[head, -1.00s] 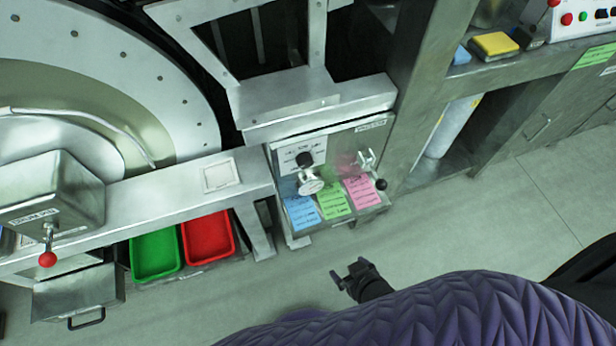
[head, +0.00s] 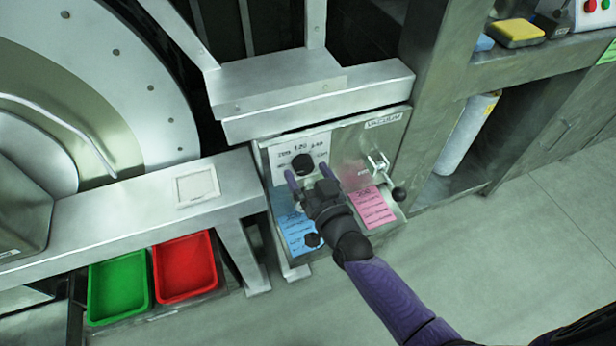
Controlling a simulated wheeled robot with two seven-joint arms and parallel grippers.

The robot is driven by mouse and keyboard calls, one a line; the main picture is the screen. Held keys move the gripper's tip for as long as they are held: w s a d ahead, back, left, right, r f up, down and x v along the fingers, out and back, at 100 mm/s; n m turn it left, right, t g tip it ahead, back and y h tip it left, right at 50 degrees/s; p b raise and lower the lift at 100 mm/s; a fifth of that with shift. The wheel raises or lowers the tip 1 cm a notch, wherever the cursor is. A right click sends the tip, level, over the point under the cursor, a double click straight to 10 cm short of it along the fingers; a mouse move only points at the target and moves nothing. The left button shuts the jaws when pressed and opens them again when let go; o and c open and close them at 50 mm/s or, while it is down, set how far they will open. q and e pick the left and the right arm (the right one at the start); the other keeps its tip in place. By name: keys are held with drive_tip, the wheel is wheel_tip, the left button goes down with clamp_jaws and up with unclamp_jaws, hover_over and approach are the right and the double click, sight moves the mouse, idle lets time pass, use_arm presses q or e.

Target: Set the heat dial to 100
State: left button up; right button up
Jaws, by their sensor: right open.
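The heat dial is a round black knob (head: 302,164) on a white scale plate (head: 284,151) on the metal panel. Printed numbers ring the knob; the one above it looks like 120, and I cannot read where the knob points. My right gripper (head: 308,176) is in front of the panel, just below the knob. Its two fingers are spread, one at each lower side of the knob, and nothing shows between them. I cannot tell whether they touch it. The gripper hides the lower panel and the middle note. My left gripper is not in view.
A lever valve with a black ball (head: 399,194) sits right of the dial, under the VACUUM label (head: 383,121). A blue note (head: 298,234) and a pink note (head: 372,207) lie below. Green (head: 118,291) and red (head: 184,268) trays stand lower left. Floor at right is clear.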

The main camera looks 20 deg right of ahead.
drive_tip(key=shift+w, duration=0.1)
drive_tip(key=c, duration=0.7)
clamp_jaws()
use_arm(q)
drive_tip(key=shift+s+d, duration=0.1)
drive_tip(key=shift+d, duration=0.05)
